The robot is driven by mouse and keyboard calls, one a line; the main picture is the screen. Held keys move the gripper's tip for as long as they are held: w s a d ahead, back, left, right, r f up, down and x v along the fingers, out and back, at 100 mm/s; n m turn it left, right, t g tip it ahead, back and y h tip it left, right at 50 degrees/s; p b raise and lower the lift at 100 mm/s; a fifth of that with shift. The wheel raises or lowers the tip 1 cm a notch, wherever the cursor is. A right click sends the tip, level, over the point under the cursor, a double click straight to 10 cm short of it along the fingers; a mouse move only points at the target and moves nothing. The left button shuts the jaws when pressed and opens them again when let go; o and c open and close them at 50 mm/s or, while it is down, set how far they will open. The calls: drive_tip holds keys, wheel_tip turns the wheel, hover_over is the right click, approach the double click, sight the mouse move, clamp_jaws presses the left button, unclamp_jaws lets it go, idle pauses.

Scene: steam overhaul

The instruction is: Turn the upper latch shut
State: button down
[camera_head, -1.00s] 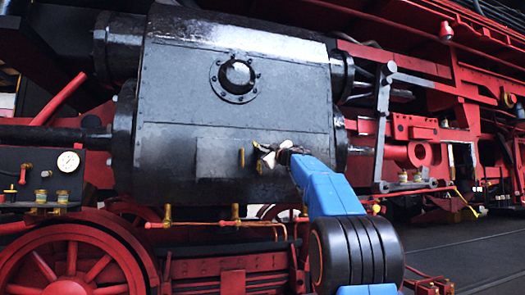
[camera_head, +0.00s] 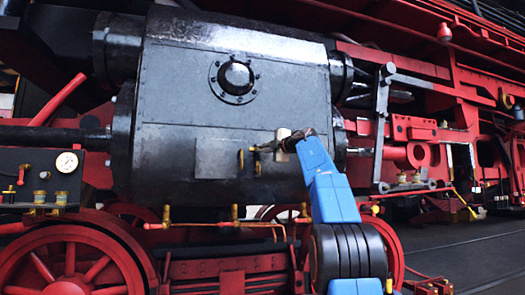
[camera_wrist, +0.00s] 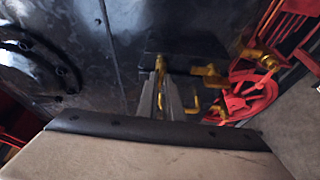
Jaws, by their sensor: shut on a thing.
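The upper latch is a small brass piece (camera_wrist: 160,63) on the dark metal casing. In the wrist view it sits at the tips of my gripper (camera_wrist: 162,84), which is shut on it. In the head view my gripper (camera_head: 263,148) reaches left to the casing and mostly hides this latch. Another brass piece (camera_head: 241,158) stands at the right edge of a small rectangular panel (camera_head: 216,158), just below and left of the fingertips. A further brass piece (camera_head: 258,168) shows below the gripper.
The large dark cylinder casing (camera_head: 290,90) has a round bolted cap (camera_head: 236,77) above. Brass valves (camera_head: 235,212) and a copper pipe run below. A pressure gauge (camera_head: 67,162) is at left. Red wheels (camera_head: 70,260) stand below. Open floor (camera_head: 460,245) lies at right.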

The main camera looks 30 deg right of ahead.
drive_tip(key=shift+n, duration=0.5)
drive_tip(key=c, duration=1.9)
unclamp_jaws()
drive_tip(key=s, duration=0.5)
drive_tip(key=s+d, duration=0.1)
drive_tip(key=s, duration=0.5)
drive_tip(key=s+d, duration=0.1)
drive_tip(key=s, duration=0.5)
drive_tip(key=shift+s, duration=0.1)
